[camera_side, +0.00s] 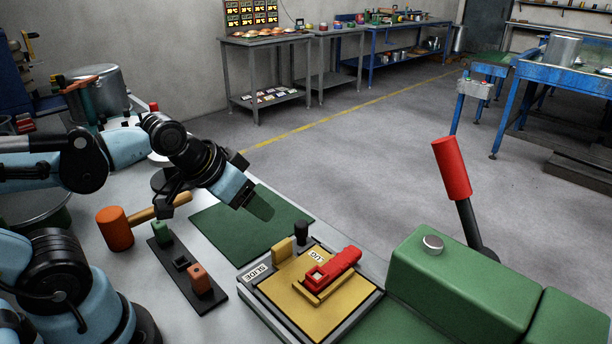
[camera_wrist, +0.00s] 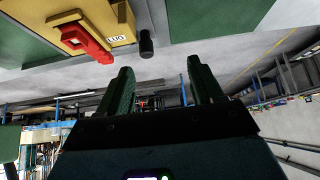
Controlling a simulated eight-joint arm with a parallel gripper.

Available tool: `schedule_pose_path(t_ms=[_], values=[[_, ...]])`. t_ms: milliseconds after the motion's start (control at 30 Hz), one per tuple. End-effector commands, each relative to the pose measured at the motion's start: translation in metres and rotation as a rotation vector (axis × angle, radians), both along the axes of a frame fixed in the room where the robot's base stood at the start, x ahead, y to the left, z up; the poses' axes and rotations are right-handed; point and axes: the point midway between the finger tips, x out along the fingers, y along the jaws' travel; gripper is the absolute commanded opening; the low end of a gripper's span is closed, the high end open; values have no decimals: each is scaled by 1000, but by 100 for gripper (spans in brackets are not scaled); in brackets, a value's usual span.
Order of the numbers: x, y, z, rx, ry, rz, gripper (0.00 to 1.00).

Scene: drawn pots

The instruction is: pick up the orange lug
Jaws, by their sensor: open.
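The orange lug (camera_side: 200,279) is a small block with a dark spot on top. It sits upright at the near end of a black strip holder (camera_side: 217,296) on the table, left of centre in the side view. My gripper (camera_side: 262,210) hangs over the green mat, up and to the right of the lug and apart from it. Its two dark green fingers (camera_wrist: 160,66) are spread with nothing between them in the wrist view. The lug does not show in the wrist view.
The holder also carries a green block (camera_side: 160,232) and a black square socket (camera_side: 181,262). An orange-headed mallet (camera_side: 116,229) lies left. A yellow fixture plate (camera_side: 288,301) with a red clamp (camera_side: 335,268) stands right, beside a green machine (camera_side: 455,280). The green mat (camera_side: 225,228) is bare.

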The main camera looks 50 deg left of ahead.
Motion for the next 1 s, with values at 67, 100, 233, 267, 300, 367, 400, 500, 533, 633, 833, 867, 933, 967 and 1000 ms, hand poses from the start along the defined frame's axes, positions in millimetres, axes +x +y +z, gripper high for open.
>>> schedule_pose_path(t_ms=[67, 100, 233, 267, 300, 367, 400, 500, 533, 633, 833, 867, 933, 967, 1000], values=[[-6, 2, -1, 2, 42, 2, 66], [-12, 3, -2, 4, 82, 3, 66], [-44, 7, -3, 7, 274, 5, 66], [-52, 8, -2, 8, 321, 4, 66], [-63, 9, -1, 8, 380, 4, 66], [-78, 10, 2, 6, 461, 4, 66], [-87, 10, 5, 5, 506, 4, 66], [-102, 11, 9, 2, 585, 1, 66], [-105, 11, 10, 1, 599, 1, 66], [-108, 11, 5, -1, 619, 0, 66], [-108, 11, -20, 0, 617, 0, 66], [-108, 11, -24, 0, 617, 0, 66], [-108, 11, -32, 0, 616, 0, 66], [-108, 11, -36, 0, 616, 0, 66], [-108, 11, -40, 0, 616, 0, 66]])
